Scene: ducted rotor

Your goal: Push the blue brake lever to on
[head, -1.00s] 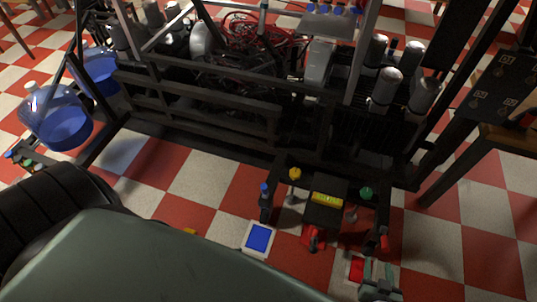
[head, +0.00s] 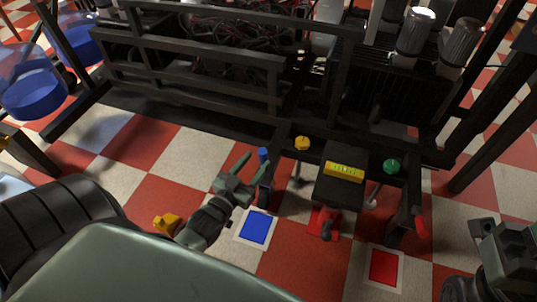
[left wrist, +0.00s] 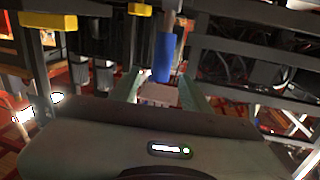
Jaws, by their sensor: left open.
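The blue brake lever (head: 264,156) stands at the left end of a low dark control frame, its blue grip upright. My left gripper (head: 251,167) is open and reaches up to the lever from the lower left. In the left wrist view the blue grip (left wrist: 163,57) hangs into the picture ahead of the open fingers, roughly between them. I cannot tell whether they touch it. My right gripper (head: 492,240) is at the lower right, well away from the lever. Its fingers are not clear.
On the control frame are a yellow knob (head: 302,143), a black box with a yellow display (head: 344,172), a green knob (head: 392,166) and red handles. A blue floor pad (head: 255,228) and a red floor pad (head: 383,267) lie in front. A dark machine frame stands behind.

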